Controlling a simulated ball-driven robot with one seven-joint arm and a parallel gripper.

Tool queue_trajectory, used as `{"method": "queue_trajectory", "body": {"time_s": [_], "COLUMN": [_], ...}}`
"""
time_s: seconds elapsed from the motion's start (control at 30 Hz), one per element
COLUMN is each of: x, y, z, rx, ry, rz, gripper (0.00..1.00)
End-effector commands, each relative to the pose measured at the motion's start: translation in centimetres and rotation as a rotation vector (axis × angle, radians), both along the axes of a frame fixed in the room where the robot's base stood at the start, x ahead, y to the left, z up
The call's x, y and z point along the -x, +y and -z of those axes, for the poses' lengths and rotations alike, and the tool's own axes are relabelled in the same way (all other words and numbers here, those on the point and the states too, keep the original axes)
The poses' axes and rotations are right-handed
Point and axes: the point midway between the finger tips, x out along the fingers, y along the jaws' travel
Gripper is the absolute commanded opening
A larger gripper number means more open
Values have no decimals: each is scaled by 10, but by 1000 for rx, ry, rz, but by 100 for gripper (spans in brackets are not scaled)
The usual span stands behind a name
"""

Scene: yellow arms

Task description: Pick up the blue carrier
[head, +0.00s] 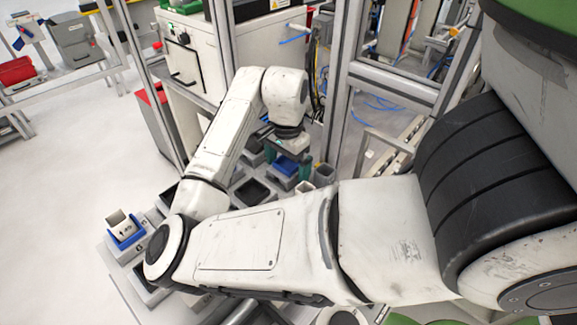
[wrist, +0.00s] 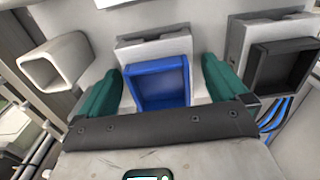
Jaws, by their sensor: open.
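The blue carrier (wrist: 160,82), an open square tray, sits on a grey holder (wrist: 158,46) in the middle of the wrist view. It also shows in the head view (head: 286,166), below my gripper. My gripper (wrist: 164,74) is open, with one green finger on each side of the carrier. There seems to be a gap at the fingers, but I cannot tell whether either touches it. In the head view my gripper (head: 288,160) points down over the carrier. A second blue carrier (head: 126,236) with a white block in it stands at the left of the table.
A black carrier (wrist: 284,66) on its own holder stands right of the fingers, close by. A hollow pale block (wrist: 60,62) stands left. Blue cables lie near the right finger. A metal frame post (head: 340,90) rises behind my gripper.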

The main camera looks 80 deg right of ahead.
Motion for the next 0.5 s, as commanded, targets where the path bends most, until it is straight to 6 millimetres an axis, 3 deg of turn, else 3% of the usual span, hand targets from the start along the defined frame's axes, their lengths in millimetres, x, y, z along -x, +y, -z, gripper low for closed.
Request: {"method": "queue_trajectory", "body": {"time_s": [0.27, 0.5], "x": [0, 0], "y": [0, 0], "z": [4, 3], "rx": [0, 0], "ry": [0, 0], "rz": [0, 0], "gripper": [100, 77]}}
